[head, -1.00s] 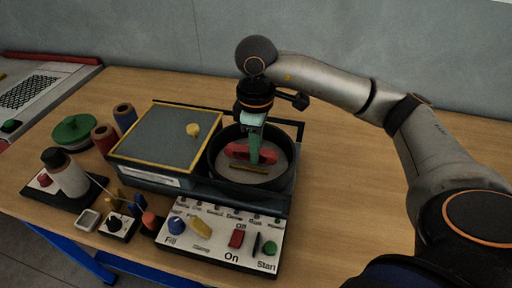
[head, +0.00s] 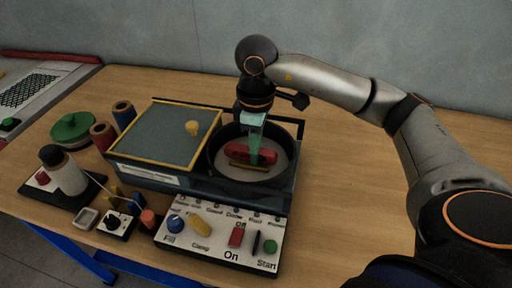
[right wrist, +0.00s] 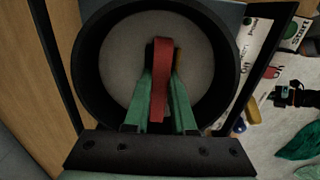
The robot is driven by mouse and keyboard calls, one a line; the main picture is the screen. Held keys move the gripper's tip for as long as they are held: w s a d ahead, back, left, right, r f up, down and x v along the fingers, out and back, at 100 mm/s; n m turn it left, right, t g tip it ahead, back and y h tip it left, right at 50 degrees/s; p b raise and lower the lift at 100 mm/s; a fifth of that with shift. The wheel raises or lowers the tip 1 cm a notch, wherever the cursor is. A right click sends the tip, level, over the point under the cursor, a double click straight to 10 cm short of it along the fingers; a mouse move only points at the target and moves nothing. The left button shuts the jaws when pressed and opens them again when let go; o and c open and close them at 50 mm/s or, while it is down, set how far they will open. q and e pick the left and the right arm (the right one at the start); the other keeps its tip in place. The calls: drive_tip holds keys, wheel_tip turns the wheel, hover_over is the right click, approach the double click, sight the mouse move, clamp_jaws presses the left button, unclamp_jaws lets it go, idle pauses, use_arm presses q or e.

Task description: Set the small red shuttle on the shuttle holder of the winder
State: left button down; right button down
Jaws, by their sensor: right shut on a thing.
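The small red shuttle (head: 240,152) is inside the round black bowl of the winder (head: 212,165). My right gripper (head: 255,158) reaches down into the bowl, its green fingers shut on the shuttle. In the right wrist view the shuttle (right wrist: 161,70) stands between the two fingertips (right wrist: 160,85). My left gripper is not in view.
A yellow-edged lid (head: 160,135) with a yellow knob lies left of the bowl. A control panel (head: 215,240) with knobs and buttons is in front. Spools (head: 103,135), a green disc (head: 72,128) and a white bottle (head: 68,175) stand at left. The table right of the winder is clear.

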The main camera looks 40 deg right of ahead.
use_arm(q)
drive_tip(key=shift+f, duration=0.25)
use_arm(e)
drive_tip(key=shift+f, duration=0.2)
drive_tip(key=c, duration=0.7)
unclamp_jaws()
drive_tip(key=shift+o, duration=0.2)
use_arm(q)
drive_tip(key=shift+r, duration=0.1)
use_arm(e)
wheel_tip(320, 180, up, 9)
drive_tip(key=shift+f+p, duration=0.2)
drive_tip(key=shift+p, duration=0.3)
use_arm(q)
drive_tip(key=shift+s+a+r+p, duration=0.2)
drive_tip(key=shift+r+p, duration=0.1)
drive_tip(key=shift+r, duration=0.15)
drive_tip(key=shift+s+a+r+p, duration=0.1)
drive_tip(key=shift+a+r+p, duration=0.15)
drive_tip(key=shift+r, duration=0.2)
use_arm(e)
wheel_tip(320, 180, up, 4)
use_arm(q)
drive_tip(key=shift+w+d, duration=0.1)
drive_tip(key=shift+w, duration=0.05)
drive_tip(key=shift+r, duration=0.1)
use_arm(e)
drive_tip(key=shift+f, duration=0.1)
